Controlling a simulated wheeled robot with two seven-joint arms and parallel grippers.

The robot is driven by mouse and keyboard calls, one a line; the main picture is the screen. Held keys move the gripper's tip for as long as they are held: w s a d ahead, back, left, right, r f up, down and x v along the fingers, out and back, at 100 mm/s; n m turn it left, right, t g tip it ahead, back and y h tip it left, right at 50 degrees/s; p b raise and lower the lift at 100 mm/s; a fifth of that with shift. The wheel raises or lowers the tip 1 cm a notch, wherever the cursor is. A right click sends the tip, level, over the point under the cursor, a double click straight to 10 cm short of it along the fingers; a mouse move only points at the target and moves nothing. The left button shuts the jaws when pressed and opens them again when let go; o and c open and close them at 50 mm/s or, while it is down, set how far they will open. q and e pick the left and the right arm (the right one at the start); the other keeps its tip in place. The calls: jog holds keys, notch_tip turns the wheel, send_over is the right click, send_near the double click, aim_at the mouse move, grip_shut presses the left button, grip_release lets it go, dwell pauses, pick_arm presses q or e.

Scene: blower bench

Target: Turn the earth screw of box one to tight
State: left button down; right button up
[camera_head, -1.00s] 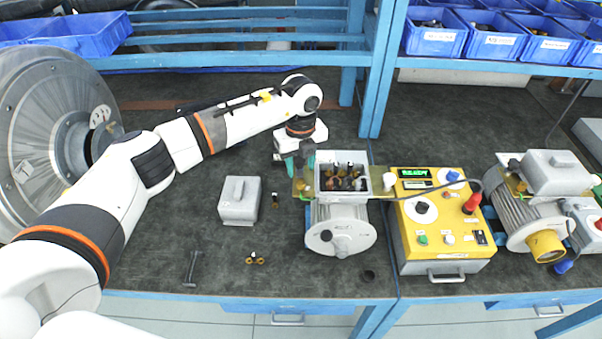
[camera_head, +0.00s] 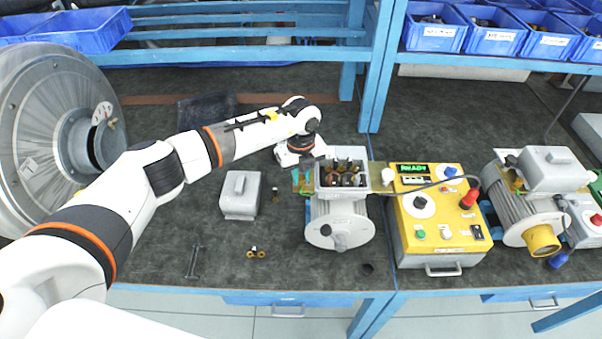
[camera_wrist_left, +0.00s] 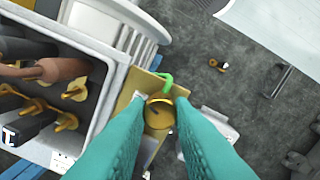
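Box one is the open grey terminal box (camera_head: 320,189) on the motor left of the yellow tester; its inside also shows in the left wrist view (camera_wrist_left: 104,78). The brass earth screw (camera_wrist_left: 158,114) is on a tan plate (camera_wrist_left: 128,96) beside the box, a slot across its head. A green wire end (camera_wrist_left: 166,82) lies beside the screw. My left gripper (camera_head: 302,184) is over this plate, its teal fingers (camera_wrist_left: 159,116) on both sides of the screw head and seemingly touching it. The screw is hidden in the head view. My right gripper is out of view.
The grey lid (camera_head: 240,196), a brass part (camera_head: 256,253) and a dark tool (camera_head: 194,262) lie on the bench left of the motor. The yellow tester (camera_head: 440,225) reads READY. A second motor (camera_head: 520,215) stands at the right.

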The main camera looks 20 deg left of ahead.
pick_arm(q)
jog(key=shift+f+m+b, duration=0.1)
jog(key=shift+m+b, duration=0.4)
jog(key=shift+b, duration=0.25)
jog(key=m+b, duration=1.1)
jog(key=b, duration=0.1)
jog(key=shift+m+b, duration=0.75)
jog(key=shift+m, duration=0.35)
jog(key=m+b, duration=0.3)
jog(key=m, duration=0.2)
jog(key=shift+b, duration=0.35)
jog(key=m+b, duration=0.1)
jog(key=m, duration=0.2)
jog(key=shift+m, duration=0.4)
jog(key=shift+r+m+b, duration=0.2)
jog(key=shift+m+b, duration=0.4)
jog(key=shift+m, duration=0.7)
